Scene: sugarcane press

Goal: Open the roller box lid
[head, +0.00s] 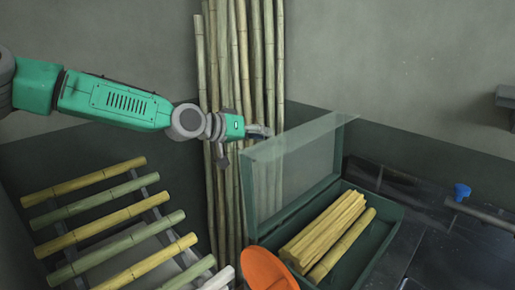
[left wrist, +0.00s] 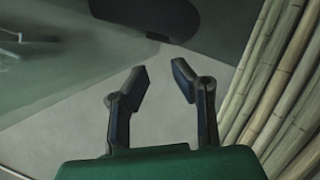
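The roller box (head: 375,235) is a dark green box at the lower right of the head view. Its see-through lid (head: 300,160) stands raised, roughly upright, along the box's left and back side, so the box is open from above. Yellow cane pieces (head: 325,230) lie inside. My left gripper (head: 266,131) is close to the lid's upper left edge; I cannot tell whether it touches. In the left wrist view its two fingers (left wrist: 161,78) are apart with nothing between them. A pale translucent panel (left wrist: 60,85), likely the lid, shows at the left there. My right gripper is out of view.
Tall bamboo canes (head: 225,100) lean on the wall behind my left gripper. A rack with several cane lengths (head: 110,215) stands at the lower left. An orange rounded thing (head: 268,270) is in front of the box. A blue knob (head: 462,191) sits on dark machinery at the right.

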